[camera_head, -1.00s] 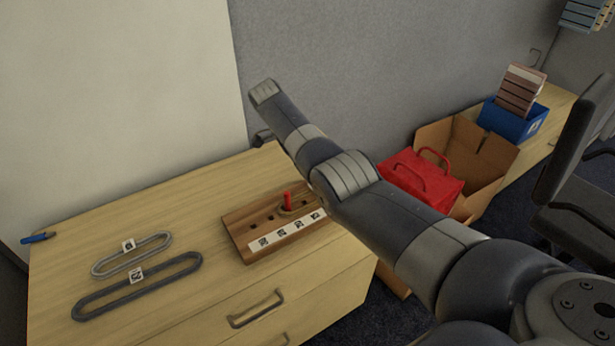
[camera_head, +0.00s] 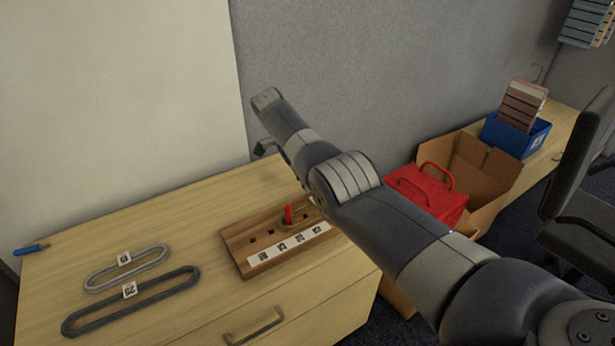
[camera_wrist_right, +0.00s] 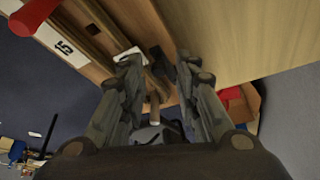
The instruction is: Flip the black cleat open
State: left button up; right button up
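I cannot make out the black cleat for certain. In the right wrist view a small dark piece (camera_wrist_right: 160,62) shows between the fingertips, by the edge of a wooden surface, and it may be the cleat. My right gripper (camera_wrist_right: 157,66) is open, its two fingers apart on either side of that piece; whether they touch it I cannot tell. My left gripper is not in view.
A wooden board (camera_head: 236,243) with a red peg (camera_head: 288,214) and white label strip lies left of my arm. Two oval loops, light grey (camera_head: 100,285) and dark grey (camera_head: 100,322), and a blue tool (camera_head: 30,250) lie farther left. A red bag (camera_head: 440,205) is right.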

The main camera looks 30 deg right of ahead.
jog(key=shift+w+a+r, duration=0.1)
jog(key=shift+a+r, duration=0.05)
jog(key=shift+a, duration=0.05)
jog(key=v, duration=0.6)
jog(key=shift+r, duration=0.5)
